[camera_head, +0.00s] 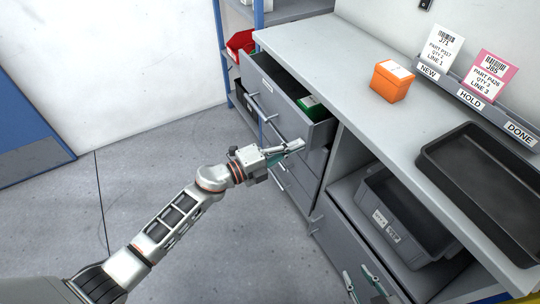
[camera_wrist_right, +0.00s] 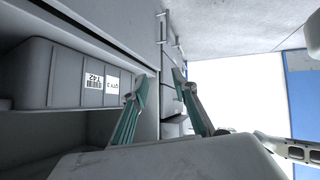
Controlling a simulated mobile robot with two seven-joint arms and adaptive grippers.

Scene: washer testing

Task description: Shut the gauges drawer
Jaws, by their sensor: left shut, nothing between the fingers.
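The top drawer (camera_head: 268,87) of the grey bench stands pulled open. A green box (camera_head: 312,104) lies inside it. Its front label is too small to read, so I cannot confirm it is the gauges drawer. My left gripper (camera_head: 297,147) is shut and empty, close to the near end of the drawer front; I cannot tell whether it touches. My right gripper (camera_head: 356,270) is open and empty at the bottom of the head view, low beside the bench. Its fingers also show in the right wrist view (camera_wrist_right: 160,80), in front of the bench.
Other drawers with bar handles are below the open one. A dark grey bin (camera_head: 400,222) sits on an open shelf. The benchtop holds an orange box (camera_head: 392,80) and a black tray (camera_head: 485,185). A red bin (camera_head: 240,43) is on a blue rack behind. The floor at left is clear.

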